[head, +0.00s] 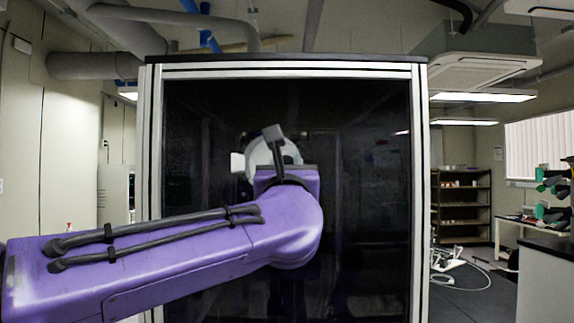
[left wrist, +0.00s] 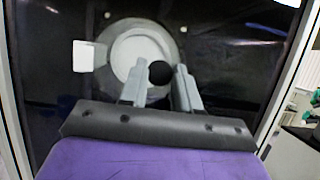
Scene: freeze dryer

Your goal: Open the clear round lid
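The round lid (left wrist: 138,50) is a pale disc with a greyish see-through rim, set on the dark front of a cabinet. A white block (left wrist: 88,56) sits at its left edge. A black round knob (left wrist: 160,73) shows at the lid's lower right. My left gripper (left wrist: 161,76) is open, with one grey finger on each side of the knob; I cannot tell whether they touch it. In the head view, my purple left arm hides the lower part of the lid (head: 262,154) and the gripper's fingers. My right gripper is not in view.
The tall cabinet (head: 420,200) has a glossy dark front in a silver frame and fills the middle. To the right are a brown shelf (head: 460,207), a bench (head: 545,270) with green items, and equipment with cables on the floor.

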